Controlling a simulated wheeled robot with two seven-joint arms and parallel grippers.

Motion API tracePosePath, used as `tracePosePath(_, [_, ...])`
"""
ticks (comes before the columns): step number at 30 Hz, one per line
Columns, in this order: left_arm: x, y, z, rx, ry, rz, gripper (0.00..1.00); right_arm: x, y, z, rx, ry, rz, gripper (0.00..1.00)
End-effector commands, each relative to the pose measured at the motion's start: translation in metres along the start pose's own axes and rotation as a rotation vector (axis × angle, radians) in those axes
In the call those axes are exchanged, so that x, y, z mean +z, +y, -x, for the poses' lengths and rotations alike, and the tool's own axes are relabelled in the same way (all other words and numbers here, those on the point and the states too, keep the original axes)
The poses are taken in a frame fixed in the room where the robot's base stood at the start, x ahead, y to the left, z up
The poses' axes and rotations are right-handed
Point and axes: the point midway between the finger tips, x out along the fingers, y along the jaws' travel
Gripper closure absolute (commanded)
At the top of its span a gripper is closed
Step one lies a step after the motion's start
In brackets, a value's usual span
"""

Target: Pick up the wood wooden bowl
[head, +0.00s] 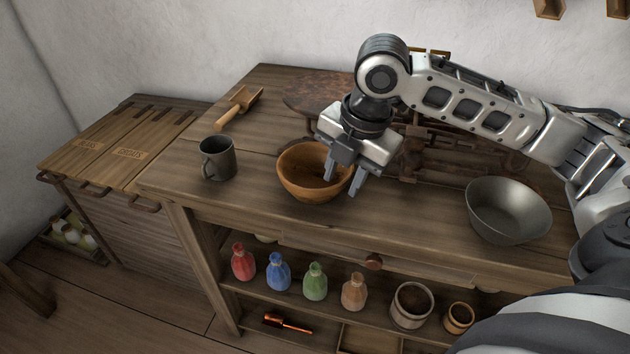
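The wooden bowl (297,178) is brown and round and sits upright on the wooden worktop (260,214), right of the grey mug. My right gripper (341,188) reaches in from the right and points down at the bowl's right side. Its two fingers are apart. The left finger is over the bowl's inside and the right finger is outside, with the rim between them. I cannot tell whether either finger touches the bowl. The gripper hides part of the bowl's right rim. My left gripper is not in view.
A grey mug (218,161) stands left of the bowl, with a wooden scoop (239,107) behind it. A metal bowl (508,210) sits at the right. A dark scale-like object (436,160) stands behind my gripper. Several coloured bottles (278,274) stand on the shelf below.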

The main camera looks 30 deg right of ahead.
Motion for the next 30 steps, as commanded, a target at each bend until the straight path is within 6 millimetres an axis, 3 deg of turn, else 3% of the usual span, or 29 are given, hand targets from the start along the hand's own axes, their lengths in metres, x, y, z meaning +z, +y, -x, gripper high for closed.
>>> tracePosePath(3, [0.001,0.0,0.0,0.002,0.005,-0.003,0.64,0.0,-0.001,-0.013,-0.001,0.001,0.001,0.67])
tracePosePath(9, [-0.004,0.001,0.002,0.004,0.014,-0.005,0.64,0.0,0.0,-0.012,0.0,0.0,0.001,0.67])
tracePosePath(12, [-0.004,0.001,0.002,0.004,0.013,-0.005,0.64,0.0,0.0,-0.012,0.0,0.0,0.0,0.95])
tracePosePath(13, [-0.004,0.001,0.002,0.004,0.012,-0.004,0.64,0.0,0.0,-0.012,0.0,0.0,0.0,1.0])
tracePosePath(24, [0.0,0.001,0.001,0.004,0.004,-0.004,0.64,0.0,0.0,-0.011,-0.001,0.0,0.001,1.0])
tracePosePath(30, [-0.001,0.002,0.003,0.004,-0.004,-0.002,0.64,0.0,0.003,0.003,0.002,-0.001,0.001,1.0])
